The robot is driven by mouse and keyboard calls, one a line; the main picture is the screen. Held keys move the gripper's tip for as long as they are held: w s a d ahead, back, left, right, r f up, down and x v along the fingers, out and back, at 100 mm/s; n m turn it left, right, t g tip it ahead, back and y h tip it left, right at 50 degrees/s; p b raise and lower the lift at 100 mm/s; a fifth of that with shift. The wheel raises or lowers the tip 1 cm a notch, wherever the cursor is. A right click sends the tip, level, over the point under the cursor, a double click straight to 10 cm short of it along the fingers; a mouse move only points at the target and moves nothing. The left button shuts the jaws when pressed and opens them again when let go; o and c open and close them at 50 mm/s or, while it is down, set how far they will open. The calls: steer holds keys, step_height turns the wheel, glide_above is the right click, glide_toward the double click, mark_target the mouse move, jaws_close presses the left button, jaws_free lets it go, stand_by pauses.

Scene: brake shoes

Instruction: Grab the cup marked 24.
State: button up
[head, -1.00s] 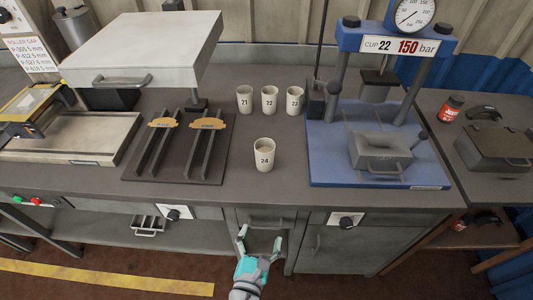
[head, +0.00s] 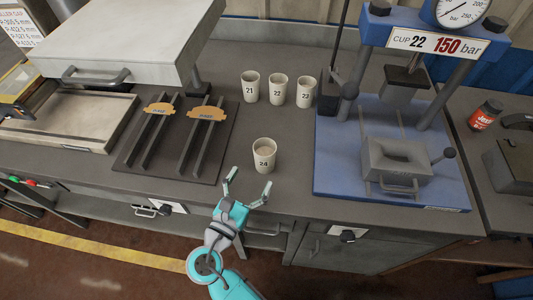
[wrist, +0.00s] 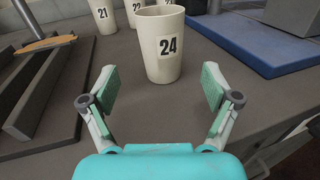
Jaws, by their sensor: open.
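The cup marked 24 (head: 264,157) is a cream cup standing upright near the front edge of the bench. In the wrist view the cup marked 24 (wrist: 161,48) stands just beyond and between my open fingers, its label facing me. My gripper (head: 248,187) is open and empty, low at the front of the bench, just short of the cup. In the wrist view both fingers of my gripper (wrist: 161,90) are spread wider than the cup and apart from it.
Behind it stand cups marked 21 (head: 250,87), 22 (head: 277,90) and 23 (head: 305,92). A dark rack with rails (head: 175,140) is at left. A blue press (head: 390,150) is at right. The bench around cup 24 is clear.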

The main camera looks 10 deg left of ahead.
mark_target(260, 164)
steer(key=shift+x, duration=4)
steer(key=shift+d, duration=0.1)
steer(key=shift+s, duration=0.1)
steer(key=c, duration=1.4)
steer(key=shift+o, duration=0.2)
steer(key=shift+r, duration=0.1)
step_height(260, 164, up, 10)
steer(key=shift+f, duration=0.25)
